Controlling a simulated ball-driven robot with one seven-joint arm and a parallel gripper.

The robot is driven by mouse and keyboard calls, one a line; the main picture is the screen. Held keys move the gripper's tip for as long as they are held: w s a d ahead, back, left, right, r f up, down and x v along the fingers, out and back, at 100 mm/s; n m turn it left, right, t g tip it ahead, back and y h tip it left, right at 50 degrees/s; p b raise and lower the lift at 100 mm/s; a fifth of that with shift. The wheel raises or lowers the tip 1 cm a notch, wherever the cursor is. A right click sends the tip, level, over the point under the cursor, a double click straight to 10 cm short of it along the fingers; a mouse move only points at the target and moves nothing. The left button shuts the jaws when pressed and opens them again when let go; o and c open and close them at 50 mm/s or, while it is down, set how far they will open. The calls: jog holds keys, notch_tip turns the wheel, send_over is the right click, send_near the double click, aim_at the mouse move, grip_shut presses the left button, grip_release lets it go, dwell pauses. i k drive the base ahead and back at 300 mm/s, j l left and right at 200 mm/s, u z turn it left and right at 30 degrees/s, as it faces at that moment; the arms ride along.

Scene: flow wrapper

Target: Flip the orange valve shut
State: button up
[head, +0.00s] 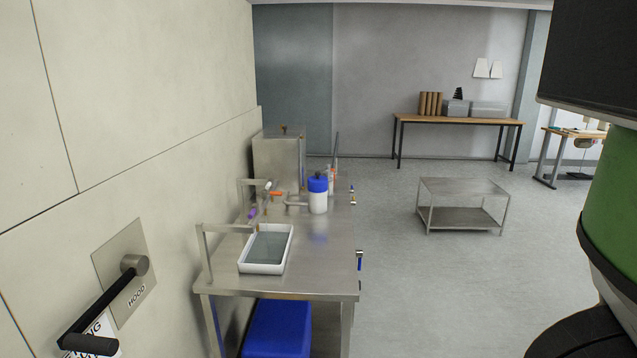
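A small orange piece (276,194), which looks like the orange valve's handle, shows among small fittings toward the back of the steel bench (325,270). It is too small to tell whether the valve is open or shut. A purple piece (252,212) and a light rod-like part lie close to it on the left. My gripper is not in view. Large green and black parts at the right edge look like my own arm.
A white tray (245,267), a blue-capped white bottle (318,200) and a steel box (277,160) stand on the bench. A blue bin (275,330) sits below. A black wall lever (105,305) juts out at left. Open floor (400,290) lies right; a low steel table (463,187) stands beyond.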

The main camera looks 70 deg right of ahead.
aim_at(264, 194)
jog(key=z, duration=1.25)
